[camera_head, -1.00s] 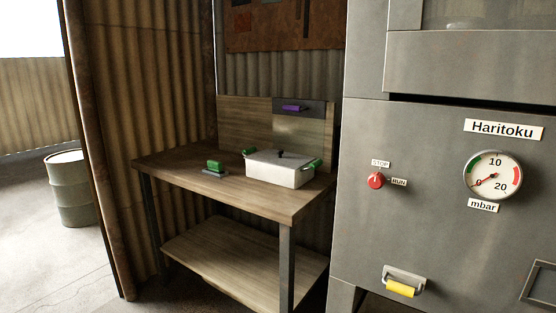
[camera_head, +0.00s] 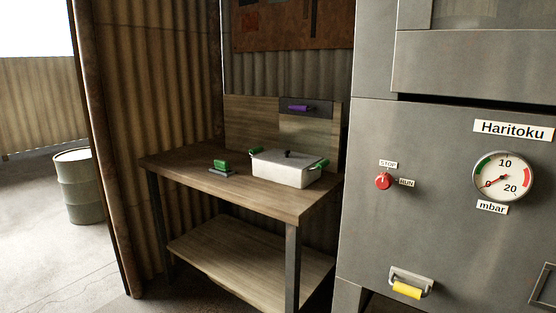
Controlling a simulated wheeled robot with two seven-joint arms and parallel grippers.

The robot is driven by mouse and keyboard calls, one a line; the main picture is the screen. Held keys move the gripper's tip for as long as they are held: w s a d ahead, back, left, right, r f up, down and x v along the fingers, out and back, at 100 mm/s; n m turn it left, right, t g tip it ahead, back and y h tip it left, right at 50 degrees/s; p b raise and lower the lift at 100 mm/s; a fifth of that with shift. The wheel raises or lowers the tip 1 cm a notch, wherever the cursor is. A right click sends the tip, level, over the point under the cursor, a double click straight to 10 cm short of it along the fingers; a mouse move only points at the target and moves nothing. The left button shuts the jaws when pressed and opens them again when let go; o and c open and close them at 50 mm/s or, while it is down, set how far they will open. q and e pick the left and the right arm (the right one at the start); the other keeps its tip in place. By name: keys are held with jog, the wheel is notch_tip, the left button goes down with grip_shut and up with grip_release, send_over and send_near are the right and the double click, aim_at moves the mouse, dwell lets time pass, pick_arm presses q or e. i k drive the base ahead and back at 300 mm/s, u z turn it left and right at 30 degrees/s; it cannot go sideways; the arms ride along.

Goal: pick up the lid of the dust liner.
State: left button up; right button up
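A white rectangular pot (camera_head: 283,173) with green side handles stands on the wooden workbench. Its flat lid (camera_head: 287,157) is on top, with a small dark knob (camera_head: 288,153) in the middle. No label shows which thing is the dust liner, so I cannot tell for sure that this is it. Neither of my grippers is in the view.
A green-handled tool (camera_head: 221,166) lies left of the pot on the workbench (camera_head: 190,171). A purple handle (camera_head: 301,108) is on a dark panel behind. A large grey cabinet (camera_head: 440,230) with a gauge, red switch and yellow handle stands right. A barrel (camera_head: 79,190) is left.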

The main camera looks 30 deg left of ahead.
aim_at(301, 161)
jog(key=u, duration=2.35)
jog(key=i, duration=2.75)
jog(key=z, duration=0.35)
